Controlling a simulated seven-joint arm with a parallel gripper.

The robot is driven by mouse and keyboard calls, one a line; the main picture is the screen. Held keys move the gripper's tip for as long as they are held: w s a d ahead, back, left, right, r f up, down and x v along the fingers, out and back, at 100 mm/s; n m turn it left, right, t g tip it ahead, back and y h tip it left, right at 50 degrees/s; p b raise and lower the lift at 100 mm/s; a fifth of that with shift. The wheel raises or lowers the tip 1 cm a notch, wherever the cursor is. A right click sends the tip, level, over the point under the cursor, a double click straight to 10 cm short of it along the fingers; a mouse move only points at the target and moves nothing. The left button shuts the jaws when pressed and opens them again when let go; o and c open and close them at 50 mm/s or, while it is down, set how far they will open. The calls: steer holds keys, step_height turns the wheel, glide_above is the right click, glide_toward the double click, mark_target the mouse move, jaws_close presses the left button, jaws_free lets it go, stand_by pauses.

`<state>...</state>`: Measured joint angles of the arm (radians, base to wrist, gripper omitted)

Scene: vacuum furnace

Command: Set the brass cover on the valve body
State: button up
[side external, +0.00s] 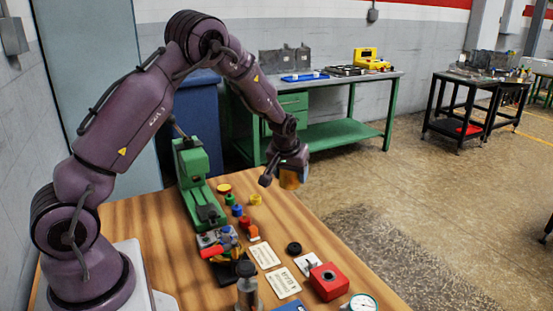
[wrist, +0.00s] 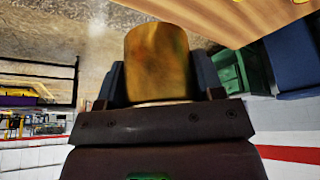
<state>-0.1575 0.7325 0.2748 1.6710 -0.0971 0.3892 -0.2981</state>
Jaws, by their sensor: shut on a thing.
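My gripper (side external: 284,174) is shut on the brass cover (side external: 291,181) and holds it raised over the far right edge of the wooden table. In the wrist view the brass cover (wrist: 158,62) is a mottled gold cylinder between the two dark fingers. I cannot tell for sure which part is the valve body. A cluster of metal parts with a red handle (side external: 212,251) lies at the table's middle, well below and left of my gripper. A grey metal cylinder with a dark top (side external: 247,290) stands nearer the front.
A green machine (side external: 192,170) stands at the table's back left. Small coloured parts, white cards (side external: 264,255), a black ring (side external: 294,248), a red box (side external: 328,281) and a gauge (side external: 362,303) occupy the table (side external: 292,218). The air around my gripper is clear.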

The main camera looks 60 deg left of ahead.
steer(key=s+d+n+g+y, duration=0.1)
steer(key=s+d+n, duration=0.2)
steer(key=s+d, duration=0.45)
steer(key=n+g, duration=0.2)
steer(key=n, duration=0.5)
glide_above(225, 237)
steer(key=a, duration=0.1)
steer(key=shift+w+f+y, duration=0.3)
steer(key=shift+w+f, duration=0.05)
steer(key=shift+f, duration=0.35)
steer(key=shift+s+f+g, duration=0.15)
steer(key=shift+s+g, duration=0.15)
steer(key=shift+w+f+n, duration=0.1)
steer(key=shift+f+n, duration=0.05)
steer(key=shift+n, duration=0.55)
steer(key=shift+f, duration=1)
steer(key=shift+f, duration=0.55)
steer(key=shift+f, duration=1.05)
steer(key=shift+f, duration=0.2)
steer(key=shift+f, duration=0.95)
